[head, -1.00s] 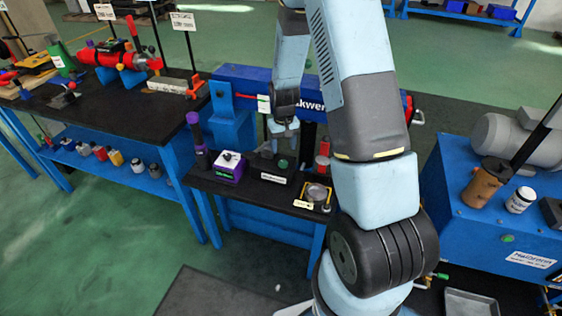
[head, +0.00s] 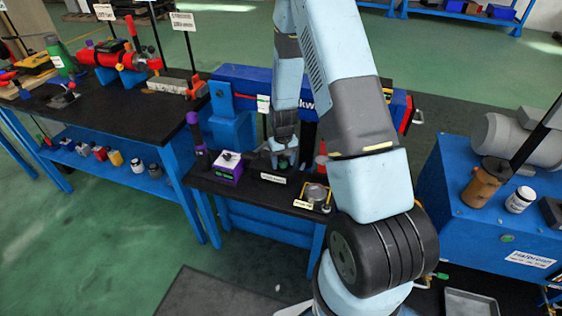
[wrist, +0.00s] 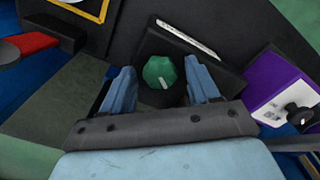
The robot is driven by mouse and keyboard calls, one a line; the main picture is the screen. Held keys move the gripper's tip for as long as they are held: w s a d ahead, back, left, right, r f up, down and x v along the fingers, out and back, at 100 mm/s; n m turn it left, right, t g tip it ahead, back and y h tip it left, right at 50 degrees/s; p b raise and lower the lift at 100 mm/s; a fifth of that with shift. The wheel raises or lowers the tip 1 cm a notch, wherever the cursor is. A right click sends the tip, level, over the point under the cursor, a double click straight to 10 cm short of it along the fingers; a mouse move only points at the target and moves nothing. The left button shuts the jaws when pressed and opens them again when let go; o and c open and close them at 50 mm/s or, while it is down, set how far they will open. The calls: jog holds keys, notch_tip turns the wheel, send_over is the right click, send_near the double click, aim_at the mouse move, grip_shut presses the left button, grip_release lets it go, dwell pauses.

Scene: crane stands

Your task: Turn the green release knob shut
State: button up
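The green release knob (wrist: 160,72) shows in the wrist view, with a pale mark on its face near its lower edge. It sits on a black block with a white label strip (wrist: 190,39). My gripper (wrist: 160,84) is open, with one blue finger on each side of the knob and a visible gap on both sides. In the head view the knob (head: 283,162) is a small green spot, partly hidden under my gripper (head: 284,155).
A purple box with a black knob (head: 228,167) stands left of the knob block. A blue machine (head: 490,215) is at far right.

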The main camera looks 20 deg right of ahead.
jog(key=c, duration=0.9)
jog(key=shift+a, duration=0.3)
jog(key=shift+c, duration=0.3)
jog(key=shift+d, duration=0.2)
jog(key=shift+m, duration=0.3)
jog(key=m, duration=0.4)
jog(key=shift+m, duration=0.4)
jog(key=shift+a+m, duration=0.15)
jog(key=shift+m, duration=2.35)
